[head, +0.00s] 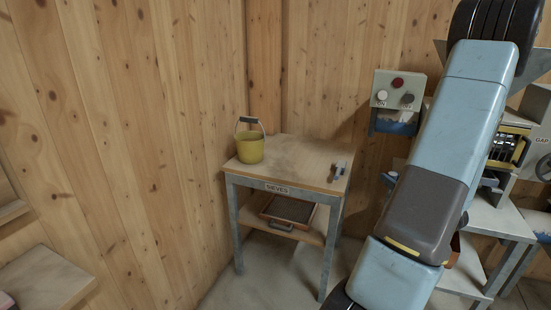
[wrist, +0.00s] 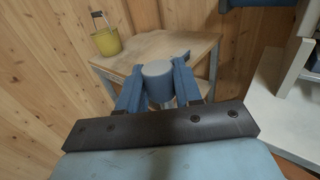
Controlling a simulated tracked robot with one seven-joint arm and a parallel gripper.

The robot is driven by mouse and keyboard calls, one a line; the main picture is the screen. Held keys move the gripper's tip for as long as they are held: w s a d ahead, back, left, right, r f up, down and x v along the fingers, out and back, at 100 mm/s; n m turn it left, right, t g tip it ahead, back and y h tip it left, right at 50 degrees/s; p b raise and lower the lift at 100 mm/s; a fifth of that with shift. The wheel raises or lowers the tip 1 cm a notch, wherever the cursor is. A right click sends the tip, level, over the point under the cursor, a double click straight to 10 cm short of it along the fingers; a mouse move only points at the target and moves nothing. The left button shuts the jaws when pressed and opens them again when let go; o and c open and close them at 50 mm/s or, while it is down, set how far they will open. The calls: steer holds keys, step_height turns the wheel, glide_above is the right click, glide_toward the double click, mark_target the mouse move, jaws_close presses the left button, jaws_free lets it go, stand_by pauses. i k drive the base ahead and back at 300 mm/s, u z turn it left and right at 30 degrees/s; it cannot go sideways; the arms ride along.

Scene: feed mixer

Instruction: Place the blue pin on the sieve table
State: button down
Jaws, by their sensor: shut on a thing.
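My gripper (wrist: 156,88) is shut on a blue-grey cylinder, the blue pin (wrist: 157,76), whose round end shows between the two blue fingers in the wrist view. Its lower part is mostly hidden by the fingers and the gripper body. The sieve table (head: 300,153) has a wooden top and a "SIEVES" label on its front edge; it also shows in the wrist view (wrist: 150,48). In that view the pin overlaps the table's near edge; I cannot tell its height above it. In the head view my arm fills the right and the gripper is not visible.
A yellow bucket (head: 250,149) stands at the table's back left corner. A small grey metal piece (head: 338,171) sits at the right edge. A framed sieve (head: 288,211) lies on the lower shelf. A button box (head: 397,92) hangs at right. The middle tabletop is clear.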

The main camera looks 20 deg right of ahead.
mark_target(295, 168)
steer(key=u, duration=0.25)
steer(key=i, duration=1)
steer(key=z, duration=0.05)
